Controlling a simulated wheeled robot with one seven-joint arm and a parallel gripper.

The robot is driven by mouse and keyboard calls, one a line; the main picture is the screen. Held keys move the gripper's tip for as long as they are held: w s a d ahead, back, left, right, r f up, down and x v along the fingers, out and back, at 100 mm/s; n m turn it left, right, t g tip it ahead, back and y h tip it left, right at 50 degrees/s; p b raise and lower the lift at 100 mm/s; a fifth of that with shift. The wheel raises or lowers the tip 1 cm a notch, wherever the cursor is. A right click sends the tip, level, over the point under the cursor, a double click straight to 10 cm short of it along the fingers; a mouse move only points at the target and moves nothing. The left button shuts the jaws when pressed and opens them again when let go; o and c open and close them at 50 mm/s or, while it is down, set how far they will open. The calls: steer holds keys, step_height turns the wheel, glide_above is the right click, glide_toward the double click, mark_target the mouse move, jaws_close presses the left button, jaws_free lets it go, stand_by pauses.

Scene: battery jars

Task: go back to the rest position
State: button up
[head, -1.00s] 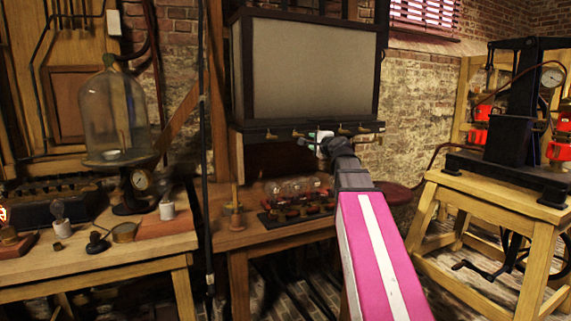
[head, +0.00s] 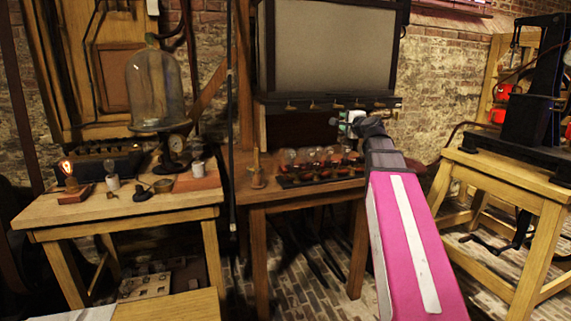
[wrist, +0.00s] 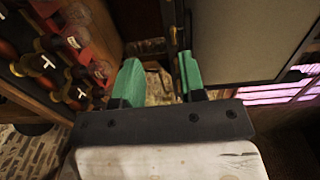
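My gripper (head: 347,124) is at the end of my arm, in front of the middle table and just below the large framed screen. In the wrist view its two green fingers (wrist: 159,82) stand apart with nothing between them, so it is open and empty. A row of glass jars (head: 318,160) with red parts stands on the middle table, below and left of my gripper. The jars also show at the upper left of the wrist view (wrist: 72,50). My gripper is apart from them.
The framed screen (head: 332,45) with a row of hooks hangs close above my gripper. A left table (head: 120,212) holds a glass bell jar (head: 155,88) and a lit bulb (head: 67,168). A wooden stand (head: 510,180) with a black machine is at right. Brick floor shows between the tables.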

steer(key=s+a+f+n+g, duration=0.2)
steer(key=s+f+n+g, duration=0.1)
steer(key=f, duration=0.8)
steer(key=s+a+f+n+g+h, duration=0.1)
steer(key=s+a+f+n+g, duration=0.15)
steer(key=f, duration=0.75)
steer(key=s+a+f+n+g, duration=0.1)
steer(key=s+f+n+g, duration=0.25)
steer(key=f, duration=0.75)
steer(key=s+d+f+n+g+h, duration=0.1)
steer(key=s+f+n+g+h, duration=0.3)
steer(key=s+f, duration=1.3)
step_height(320, 180, down, 3)
steer(key=n+g, duration=0.1)
steer(key=g, duration=0.3)
steer(key=shift+d+h, duration=0.3)
steer(key=shift+d, duration=0.05)
